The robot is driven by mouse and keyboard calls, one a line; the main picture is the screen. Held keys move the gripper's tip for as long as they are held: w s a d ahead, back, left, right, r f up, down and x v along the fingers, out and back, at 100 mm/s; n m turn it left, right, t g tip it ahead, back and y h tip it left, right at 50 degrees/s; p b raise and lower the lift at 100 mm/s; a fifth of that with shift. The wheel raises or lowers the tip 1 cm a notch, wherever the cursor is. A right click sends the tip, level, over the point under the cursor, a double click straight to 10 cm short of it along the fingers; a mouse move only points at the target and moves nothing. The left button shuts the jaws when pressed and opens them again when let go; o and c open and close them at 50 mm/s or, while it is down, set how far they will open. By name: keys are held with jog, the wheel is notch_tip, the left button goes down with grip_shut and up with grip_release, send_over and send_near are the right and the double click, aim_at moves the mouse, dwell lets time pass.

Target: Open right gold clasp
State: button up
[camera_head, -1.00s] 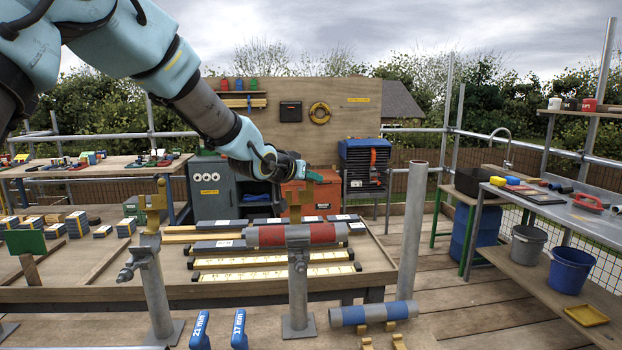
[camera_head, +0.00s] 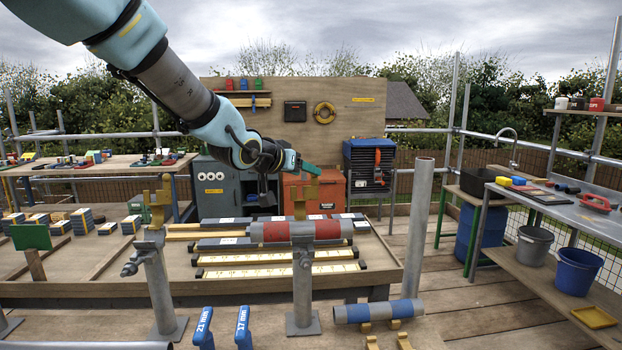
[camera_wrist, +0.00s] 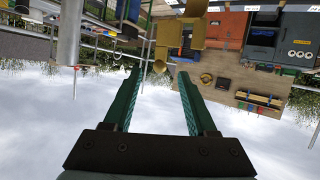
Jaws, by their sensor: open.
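The right gold clasp (camera_head: 307,189) stands on top of the grey post at the centre, above the red-banded pipe (camera_head: 330,231). I cannot tell whether its latch is open or shut. It also shows upside down in the wrist view (camera_wrist: 184,35), beyond and a little right of the fingertips. My gripper (camera_head: 311,168) is beside and just above the clasp's top in the head view. The left gold clasp (camera_head: 158,194) stands on the left post.
A blue-banded pipe (camera_head: 378,312) lies low in front on gold supports. A tall bare grey pole (camera_head: 418,225) stands right of the clasp. Blue handles (camera_head: 243,327) stick up at the front. The worktable behind holds dark and yellow strips.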

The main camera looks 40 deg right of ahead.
jog(key=v, duration=0.5)
jog(key=shift+a, duration=0.1)
dwell(0.5)
